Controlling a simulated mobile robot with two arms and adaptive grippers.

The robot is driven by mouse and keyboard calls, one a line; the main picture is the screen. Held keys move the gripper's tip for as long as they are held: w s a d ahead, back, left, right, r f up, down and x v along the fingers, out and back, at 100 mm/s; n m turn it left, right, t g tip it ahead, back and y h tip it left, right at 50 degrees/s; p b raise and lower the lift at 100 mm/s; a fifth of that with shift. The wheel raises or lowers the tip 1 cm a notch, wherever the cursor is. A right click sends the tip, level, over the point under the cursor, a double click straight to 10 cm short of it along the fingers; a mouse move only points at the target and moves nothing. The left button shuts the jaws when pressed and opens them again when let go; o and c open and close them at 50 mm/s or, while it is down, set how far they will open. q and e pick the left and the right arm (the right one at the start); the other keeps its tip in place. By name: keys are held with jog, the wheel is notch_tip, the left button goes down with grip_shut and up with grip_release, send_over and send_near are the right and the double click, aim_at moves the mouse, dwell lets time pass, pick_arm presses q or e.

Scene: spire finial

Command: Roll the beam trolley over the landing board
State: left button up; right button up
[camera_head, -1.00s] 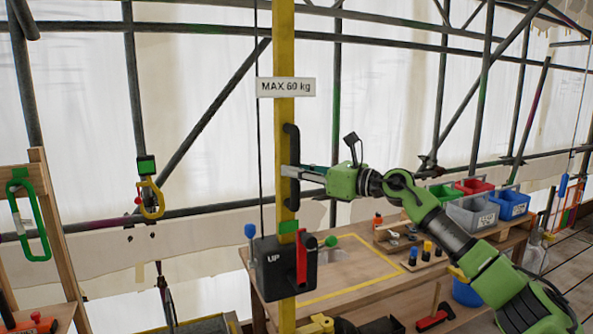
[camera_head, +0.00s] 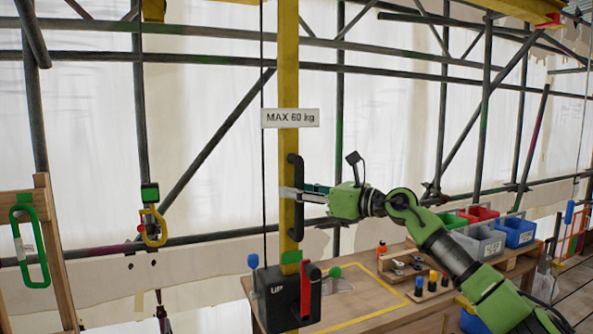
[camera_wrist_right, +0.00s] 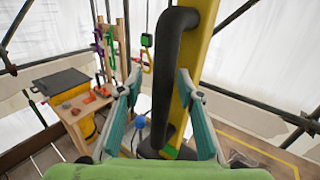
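My right gripper (camera_head: 292,193) reaches in from the right to the black vertical handle (camera_head: 295,228) on the yellow post (camera_head: 288,70). In the right wrist view its fingers (camera_wrist_right: 160,85) are spread apart, with the handle (camera_wrist_right: 167,75) between them. A gap shows between the left finger and the handle, so the gripper looks open around it. A yellow beam (camera_head: 508,6) with a red end piece crosses the top right edge. I cannot make out the beam trolley for certain. No board is clearly the landing board. My left gripper is out of view.
A black UP control box (camera_head: 277,303) with a red lever (camera_head: 306,290) sits low on the post. The workbench (camera_head: 400,318) carries a yellow outline and bottles. Blue (camera_head: 519,231) and red bins stand behind. A green carabiner (camera_head: 29,243) hangs left.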

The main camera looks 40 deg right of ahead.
aim_at(302, 161)
jog(key=r, duration=0.7)
jog(key=shift+w+a+r, duration=0.1)
jog(key=shift+a+r, duration=0.1)
jog(key=shift+r, duration=0.05)
dwell(0.4)
